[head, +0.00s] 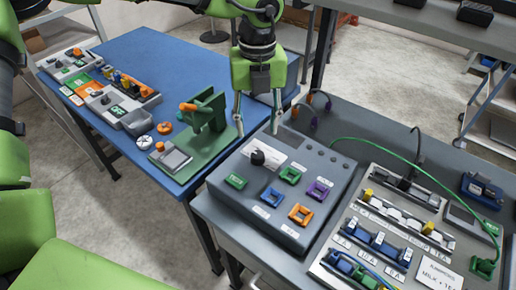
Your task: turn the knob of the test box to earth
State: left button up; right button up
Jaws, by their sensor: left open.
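The test box (268,228) is a grey sloped box near the middle of the head view. It has a black knob (258,157) beside a white label plate at its upper left; the lettering there is too small to read, as is the knob's setting. Green, purple, blue and orange square frames sit on its face. My left gripper (257,129) points down with its two thin fingers spread apart. It is open and empty, just above the knob in the picture; I cannot tell the height between them. My right gripper is not in view.
A grey table (380,135) carries the test box and a panel of coloured connectors (385,230) at right. A green cable (400,170) arcs behind that panel. A blue table (160,60) at left holds a green stand (205,125) and several devices.

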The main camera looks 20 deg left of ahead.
aim_at(258, 154)
pick_arm(q)
notch_tip(258, 154, down, 10)
jog(key=shift+r+p, duration=0.25)
jog(key=shift+p, duration=0.6)
jog(key=c, duration=1.1)
